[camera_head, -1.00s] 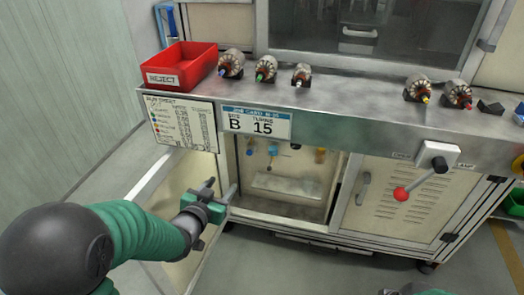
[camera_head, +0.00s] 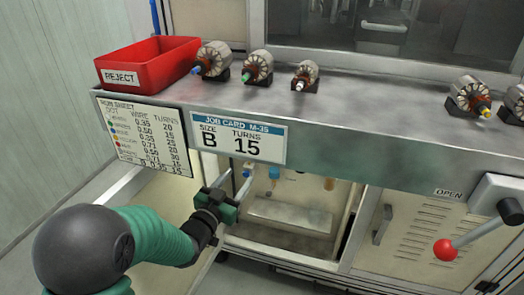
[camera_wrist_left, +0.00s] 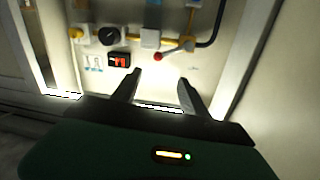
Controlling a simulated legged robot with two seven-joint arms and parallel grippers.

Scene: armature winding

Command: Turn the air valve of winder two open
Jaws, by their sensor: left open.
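The open lower bay (camera_head: 300,218) of the machine shows in the head view, with small blue and amber fittings at its back. In the left wrist view, a yellow pipe (camera_wrist_left: 134,40) runs along the bay's back wall. A lever with a red end (camera_wrist_left: 158,57) sits on this line at the right and looks like the air valve; its marking cannot be read. My left gripper (camera_head: 234,184) is at the bay's opening, open and empty. In the left wrist view its fingers (camera_wrist_left: 160,88) point toward the wall, below the lever and apart from it. My right gripper is out of view.
Beside the lever are a black dial (camera_wrist_left: 112,36), a red switch (camera_wrist_left: 119,59) and a yellow knob (camera_wrist_left: 76,33). The bench edge (camera_head: 340,140) overhangs the bay. A red-balled lever (camera_head: 445,249) marked OPEN juts out at right. A reject bin (camera_head: 150,65) and armatures stand above.

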